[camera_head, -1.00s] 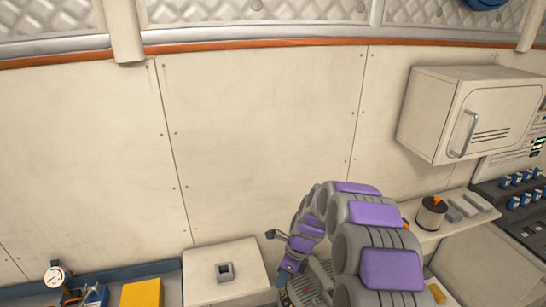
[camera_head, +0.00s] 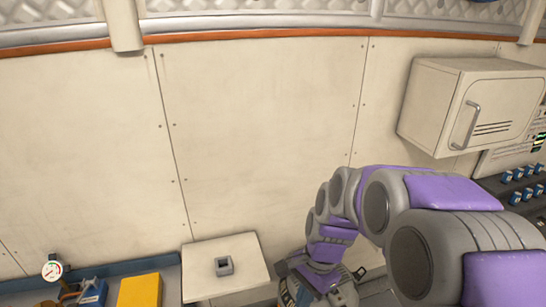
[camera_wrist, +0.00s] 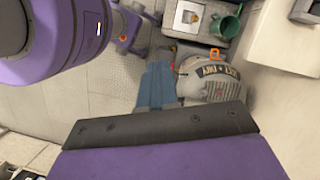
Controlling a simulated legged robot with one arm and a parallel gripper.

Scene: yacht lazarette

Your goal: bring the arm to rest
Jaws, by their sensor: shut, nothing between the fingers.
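My purple and grey arm (camera_head: 430,190) arches across the lower right of the head view, in front of the wall and the counter. Its far end bends down to the bottom edge, and the fingertips cannot be made out there. In the wrist view my gripper (camera_wrist: 160,126) fills the bottom as a dark, bolted edge on a purple body. It is shut and holds nothing. My arm link covers the upper left of that view.
A white cabinet (camera_head: 465,110) hangs on the wall at right, above blue-knobbed controls (camera_head: 520,185). A pale box (camera_head: 225,268) with a small grey square fitting stands beside a yellow block (camera_head: 140,290) and a gauge (camera_head: 52,269). A green mug (camera_wrist: 226,22) shows in the wrist view.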

